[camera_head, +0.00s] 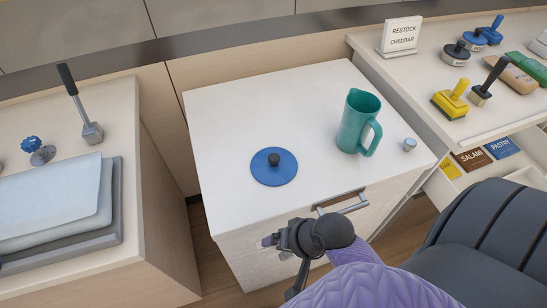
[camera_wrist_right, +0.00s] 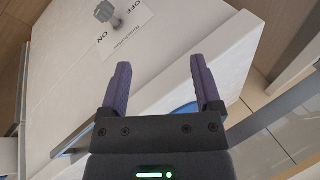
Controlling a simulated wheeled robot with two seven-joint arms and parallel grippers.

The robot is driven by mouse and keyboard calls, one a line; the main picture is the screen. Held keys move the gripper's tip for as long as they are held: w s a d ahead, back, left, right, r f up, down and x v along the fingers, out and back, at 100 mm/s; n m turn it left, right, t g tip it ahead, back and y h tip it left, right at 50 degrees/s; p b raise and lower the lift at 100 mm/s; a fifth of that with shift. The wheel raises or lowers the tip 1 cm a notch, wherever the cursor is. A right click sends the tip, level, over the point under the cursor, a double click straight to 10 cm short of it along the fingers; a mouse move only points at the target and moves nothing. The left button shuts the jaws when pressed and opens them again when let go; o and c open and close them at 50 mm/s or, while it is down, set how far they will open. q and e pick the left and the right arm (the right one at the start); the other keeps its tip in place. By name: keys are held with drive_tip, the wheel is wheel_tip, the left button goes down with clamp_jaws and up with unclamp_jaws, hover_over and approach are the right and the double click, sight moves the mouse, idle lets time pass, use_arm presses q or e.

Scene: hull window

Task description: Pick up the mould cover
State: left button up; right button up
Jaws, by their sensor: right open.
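The mould cover is most likely the flat blue disc with a black knob (camera_head: 273,178) that lies on the white cabinet top in the head view. My right gripper (camera_head: 267,241) is low at the cabinet's front, below and apart from the disc. In the right wrist view my right gripper (camera_wrist_right: 158,75) is open, with nothing between its purple fingers. A blue edge (camera_wrist_right: 184,108) shows there behind the gripper body; most of it is hidden, and I cannot tell if it is the cover. My left gripper is not in view.
A green jug (camera_head: 352,130) and a small grey knob (camera_head: 409,145) stand right of the disc. A drawer handle (camera_head: 345,206) sticks out at the front. The wrist view shows an ON/OFF label (camera_wrist_right: 125,28). The cabinet top's back left is clear.

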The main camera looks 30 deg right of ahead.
drive_tip(key=w+d+r+m+t, duration=0.1)
drive_tip(key=w+m, duration=0.1)
drive_tip(key=m, duration=0.2)
drive_tip(key=w+d+r+m+t+y, duration=0.1)
drive_tip(key=w+d+m+t, duration=0.1)
drive_tip(key=m, duration=0.3)
drive_tip(key=w+d+r+m+t, duration=0.1)
drive_tip(key=w+m, duration=0.1)
drive_tip(key=m, duration=0.2)
drive_tip(key=shift+w+d+r+m+t+y, duration=0.1)
drive_tip(key=shift+d+r+m+t+y, duration=0.1)
drive_tip(key=shift+r+m+t+y, duration=0.15)
drive_tip(key=m+t+h, duration=0.2)
drive_tip(key=m+t, duration=0.2)
drive_tip(key=m, duration=0.8)
approach(274, 157)
drive_tip(key=shift+w+f, duration=0.15)
drive_tip(key=shift+f, duration=0.15)
drive_tip(key=shift+m, duration=0.35)
drive_tip(key=b+x, duration=0.3)
drive_tip(key=x, duration=0.6)
drive_tip(key=shift+w, duration=0.45)
drive_tip(key=shift+c, duration=0.6)
clamp_jaws()
